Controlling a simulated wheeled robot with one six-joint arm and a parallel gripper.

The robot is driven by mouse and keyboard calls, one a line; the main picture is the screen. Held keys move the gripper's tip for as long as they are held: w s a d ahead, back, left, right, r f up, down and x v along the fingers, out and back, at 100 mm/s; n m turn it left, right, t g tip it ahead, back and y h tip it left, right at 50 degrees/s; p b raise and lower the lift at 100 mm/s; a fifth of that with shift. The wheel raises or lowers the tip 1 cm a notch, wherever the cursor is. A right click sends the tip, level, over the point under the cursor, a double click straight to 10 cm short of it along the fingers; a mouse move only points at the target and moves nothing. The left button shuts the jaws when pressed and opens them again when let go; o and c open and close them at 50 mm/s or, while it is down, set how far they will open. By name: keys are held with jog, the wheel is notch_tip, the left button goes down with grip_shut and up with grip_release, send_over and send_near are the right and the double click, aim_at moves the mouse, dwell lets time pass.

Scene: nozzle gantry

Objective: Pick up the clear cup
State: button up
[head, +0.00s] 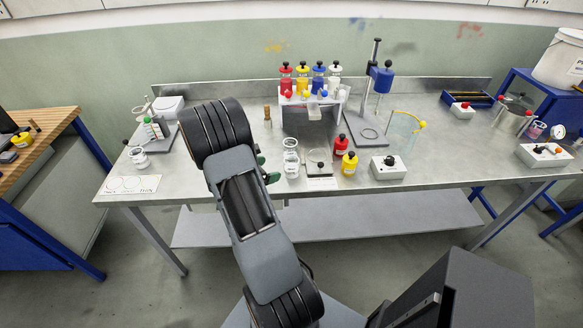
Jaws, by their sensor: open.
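A clear cup (291,160), tall and see-through like a stack of clear cups, stands upright near the front edge of the steel bench (230,185), left of a small flat scale-like plate (318,168). My gripper (269,168) is just left of the clear cup, at bench height. Only its green finger parts show past my arm, which hides the rest. It is open, with a small gap to the cup visible and nothing seen between the fingers.
A nozzle rack with red, yellow, blue and white bottles (302,84) stands behind. A red bottle (340,147), a yellow bottle (349,163) and a white switch box (389,167) are to the right.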

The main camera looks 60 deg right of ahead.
aim_at(285, 165)
jog(key=p+x, duration=0.2)
jog(key=x, duration=0.9)
jog(key=shift+d, duration=0.2)
jog(key=c, duration=1)
